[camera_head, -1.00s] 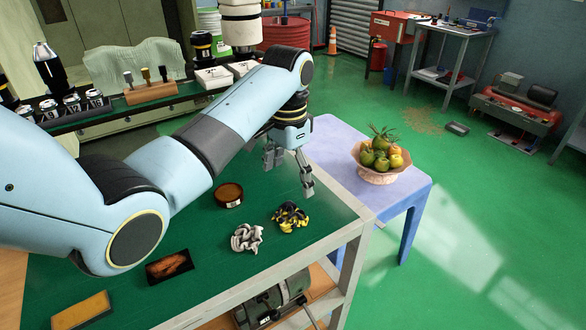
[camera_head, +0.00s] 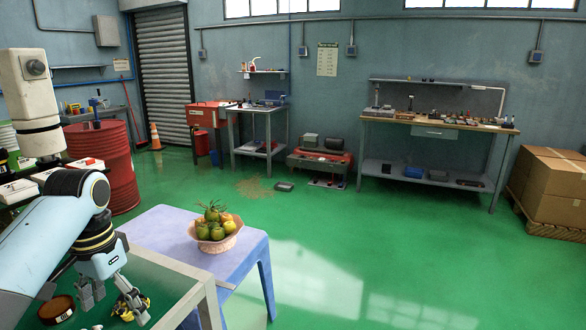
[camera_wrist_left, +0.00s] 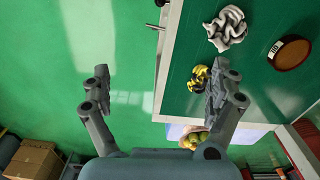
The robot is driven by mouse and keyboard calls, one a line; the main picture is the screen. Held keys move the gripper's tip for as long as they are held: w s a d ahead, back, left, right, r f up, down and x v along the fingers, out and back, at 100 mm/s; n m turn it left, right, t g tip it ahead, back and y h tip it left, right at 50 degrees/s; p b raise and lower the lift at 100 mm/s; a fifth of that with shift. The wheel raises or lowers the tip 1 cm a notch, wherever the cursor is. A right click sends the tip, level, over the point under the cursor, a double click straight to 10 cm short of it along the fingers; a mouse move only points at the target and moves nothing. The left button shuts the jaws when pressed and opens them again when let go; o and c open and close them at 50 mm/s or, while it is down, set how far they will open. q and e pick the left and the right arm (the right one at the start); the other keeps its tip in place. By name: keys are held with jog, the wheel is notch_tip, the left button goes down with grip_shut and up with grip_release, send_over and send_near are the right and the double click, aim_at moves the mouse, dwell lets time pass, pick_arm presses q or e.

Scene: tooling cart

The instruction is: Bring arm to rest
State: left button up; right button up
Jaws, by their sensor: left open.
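My left gripper (camera_head: 114,304) is open and empty above the green-topped cart (camera_head: 150,275), near its edge. In the left wrist view its two fingers stand wide apart (camera_wrist_left: 161,82) with nothing between them. A crumpled yellow-and-black item (camera_wrist_left: 196,78) lies on the cart top, partly behind one finger; in the head view it shows beside the fingers (camera_head: 126,311). A crumpled grey-white item (camera_wrist_left: 227,28) and a round brown tin (camera_wrist_left: 290,53) lie further in on the cart. My right gripper is in neither view.
A lavender table (camera_head: 165,225) with a fruit bowl (camera_head: 216,242) adjoins the cart. A red drum (camera_head: 105,165) stands behind the arm. A workbench (camera_head: 440,125) and cardboard boxes (camera_head: 550,185) stand far right. The green floor between is largely open.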

pick_arm(q)
jog(key=s+d+f+n+t, duration=0.1)
jog(key=s+d+f+t, duration=0.15)
jog(key=s, duration=1.25)
jog(key=s+d+r+n+t+y, duration=0.15)
jog(key=s+r, duration=0.35)
jog(key=s, duration=0.7)
notch_tip(320, 180, down, 36)
jog(key=s+a+g+b, duration=0.2)
jog(key=b, duration=0.8)
jog(key=s+f+b, duration=0.4)
jog(key=s+f, duration=0.5)
jog(key=f, duration=0.3)
jog(key=s+a+f+g+b, duration=0.1)
jog(key=s+f+b, duration=0.3)
jog(key=s+f, duration=0.5)
notch_tip(320, 180, down, 3)
jog(key=shift+s+a+f, duration=0.15)
jog(key=shift+s+a, duration=0.05)
jog(key=shift+s, duration=0.15)
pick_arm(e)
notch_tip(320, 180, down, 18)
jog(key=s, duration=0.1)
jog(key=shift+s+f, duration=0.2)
